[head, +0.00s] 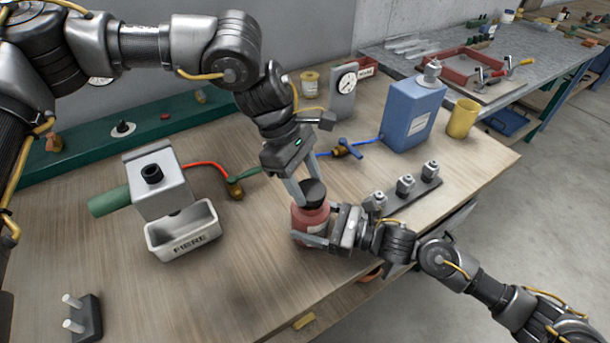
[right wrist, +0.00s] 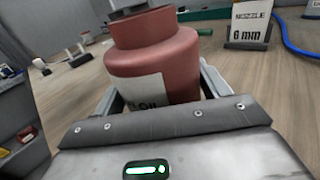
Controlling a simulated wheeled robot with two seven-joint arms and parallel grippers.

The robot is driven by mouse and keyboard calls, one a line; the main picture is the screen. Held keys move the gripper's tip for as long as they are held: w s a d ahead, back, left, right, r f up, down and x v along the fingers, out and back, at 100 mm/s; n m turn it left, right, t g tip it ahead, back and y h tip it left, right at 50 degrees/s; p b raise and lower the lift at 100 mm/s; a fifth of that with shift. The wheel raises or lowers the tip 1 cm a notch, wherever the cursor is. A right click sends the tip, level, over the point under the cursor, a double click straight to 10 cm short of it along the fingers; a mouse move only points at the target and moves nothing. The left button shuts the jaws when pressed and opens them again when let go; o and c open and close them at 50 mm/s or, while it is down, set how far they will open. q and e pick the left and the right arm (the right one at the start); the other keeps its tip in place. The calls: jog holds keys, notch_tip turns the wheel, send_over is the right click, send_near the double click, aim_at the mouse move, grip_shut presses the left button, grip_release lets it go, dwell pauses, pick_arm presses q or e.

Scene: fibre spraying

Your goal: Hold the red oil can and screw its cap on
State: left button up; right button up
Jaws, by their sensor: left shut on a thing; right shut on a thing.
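The red oil can (head: 309,222) stands on the wooden workbench near its front edge. My right gripper (head: 312,240) is shut on its body, with fingers on both sides; the can also shows in the right wrist view (right wrist: 155,55), with a pale label partly hidden by the gripper. The dark cap (head: 313,192) is at the can's top. My left gripper (head: 302,192) comes down from above and is shut on the cap. The cap is over the can's neck; whether its thread is engaged cannot be told. In the right wrist view only the bottom of the dark part above the neck shows.
A white tray marked FIBRE (head: 185,240) and a grey box with a green cylinder (head: 160,180) stand to the left. A blue canister (head: 412,115) and yellow cup (head: 462,118) stand behind. The front left bench is mostly clear.

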aim_at(312, 183)
dwell(0.4)
pick_arm(q)
jog(key=shift+f, duration=0.9)
jog(key=shift+f, duration=0.55)
pick_arm(e)
jog(key=c, duration=0.5)
pick_arm(q)
jog(key=m, duration=0.2)
jog(key=m+g+y, duration=0.1)
jog(key=m, duration=0.2)
jog(key=shift+w+d+m+g+y, duration=0.2)
jog(key=shift+w+m+g+y, duration=0.1)
jog(key=shift+y, duration=0.1)
jog(key=m, duration=0.2)
jog(key=m+y, duration=0.1)
jog(key=m, duration=0.1)
jog(key=shift+d+f+m+g+y, duration=0.1)
jog(key=shift+d+m+g+y, duration=0.2)
jog(key=shift+d, duration=0.1)
jog(key=shift+d+m, duration=0.15)
jog(key=shift+m, duration=0.45)
jog(key=shift+m+y, duration=0.5)
jog(key=shift+m, duration=0.2)
pick_arm(e)
jog(key=shift+s, duration=0.1)
